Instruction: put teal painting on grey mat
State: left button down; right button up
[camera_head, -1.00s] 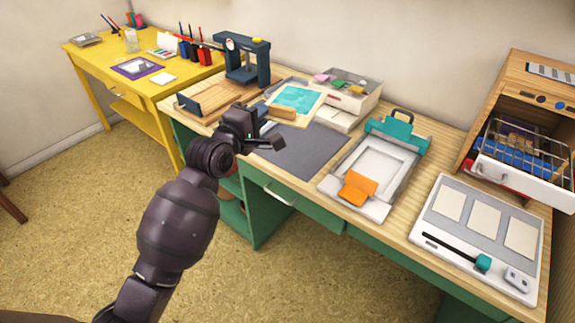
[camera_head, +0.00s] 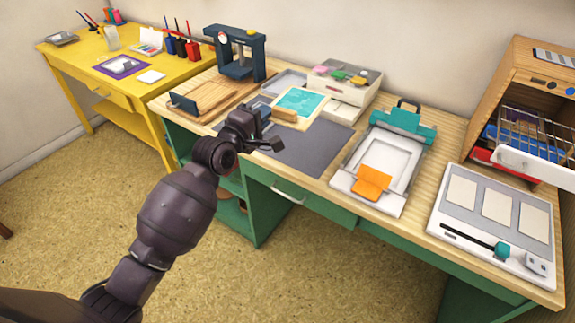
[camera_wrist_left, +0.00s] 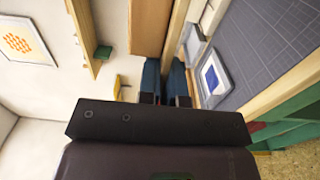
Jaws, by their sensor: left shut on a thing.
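The teal painting (camera_head: 303,99) has a pale border and a wooden block (camera_head: 284,113) along its near edge. It overlaps the back left of the dark grey mat (camera_head: 318,148) in the head view. My right gripper is out of view.
A dark press (camera_head: 238,55) and a grey tray (camera_head: 289,80) stand behind. A white box (camera_head: 343,87) is at the back, a clamp-topped frame (camera_head: 385,160) to the right. Most of the mat is bare.

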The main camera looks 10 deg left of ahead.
pick_arm(q)
notch_tip(320, 180, down, 20)
jog(key=b, duration=0.6)
jog(key=c, duration=1.3)
grip_release()
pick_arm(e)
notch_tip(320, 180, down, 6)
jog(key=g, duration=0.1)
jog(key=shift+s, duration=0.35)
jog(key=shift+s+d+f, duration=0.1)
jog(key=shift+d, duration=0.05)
pick_arm(q)
jog(key=p+v, duration=0.1)
jog(key=v, duration=1.1)
jog(key=shift+r+p, duration=0.2)
jog(key=shift+p, duration=0.2)
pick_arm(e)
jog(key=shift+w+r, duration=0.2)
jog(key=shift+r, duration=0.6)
